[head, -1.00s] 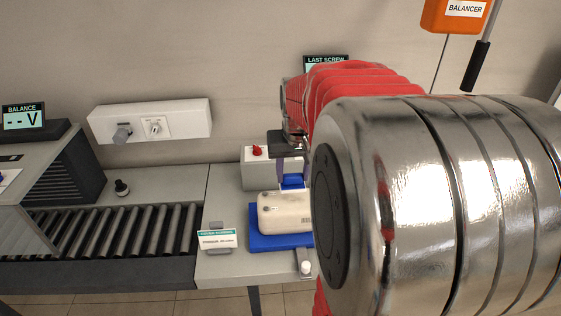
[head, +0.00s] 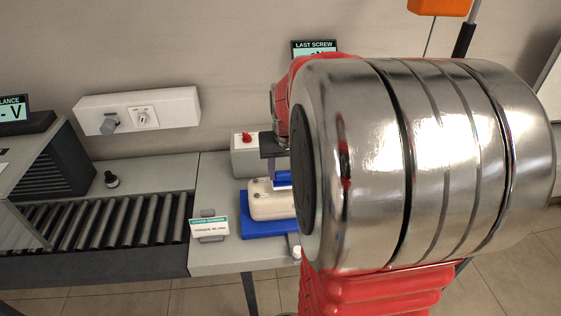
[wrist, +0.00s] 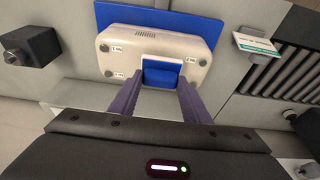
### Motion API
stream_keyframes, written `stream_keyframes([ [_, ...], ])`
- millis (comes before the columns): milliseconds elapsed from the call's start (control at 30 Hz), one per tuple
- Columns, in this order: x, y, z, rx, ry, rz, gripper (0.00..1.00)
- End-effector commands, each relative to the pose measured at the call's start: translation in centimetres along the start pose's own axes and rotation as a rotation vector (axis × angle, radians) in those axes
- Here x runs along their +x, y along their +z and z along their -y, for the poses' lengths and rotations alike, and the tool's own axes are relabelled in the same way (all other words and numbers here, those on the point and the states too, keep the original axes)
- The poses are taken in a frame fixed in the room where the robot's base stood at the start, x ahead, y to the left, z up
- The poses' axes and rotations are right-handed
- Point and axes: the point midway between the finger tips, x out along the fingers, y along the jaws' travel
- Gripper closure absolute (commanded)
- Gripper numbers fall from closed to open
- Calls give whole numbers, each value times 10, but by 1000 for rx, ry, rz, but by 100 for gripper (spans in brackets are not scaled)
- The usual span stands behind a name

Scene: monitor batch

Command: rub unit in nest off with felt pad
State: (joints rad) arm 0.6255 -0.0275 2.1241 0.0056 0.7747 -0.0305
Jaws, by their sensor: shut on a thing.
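The unit (head: 266,207) is a cream, rounded box with small labels. It lies in the blue nest (head: 257,229) on the bench; the unit (wrist: 118,45) and nest (wrist: 210,28) also show in the wrist view. My gripper (head: 282,176) is over the unit, partly hidden by my own arm. In the wrist view my gripper (wrist: 160,88) has its purple fingers shut on a blue block, the felt pad (wrist: 162,76). The pad is at the unit's near edge in that view; whether it touches the surface I cannot tell.
A roller conveyor (head: 110,228) runs along the left. A small sign (head: 209,228) stands left of the nest. A grey box with a red knob (head: 246,140) is behind the unit. A white wall panel (head: 137,110) is at the back. An orange balancer (head: 440,6) hangs upper right.

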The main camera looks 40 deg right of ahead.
Motion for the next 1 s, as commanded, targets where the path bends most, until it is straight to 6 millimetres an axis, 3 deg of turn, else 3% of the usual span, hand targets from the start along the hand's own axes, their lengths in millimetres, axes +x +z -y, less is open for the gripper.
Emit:
stream_keyframes([
  [300,15,5,-1,1,0,0,82],
  [1000,16,4,0,1,0,0,82],
])
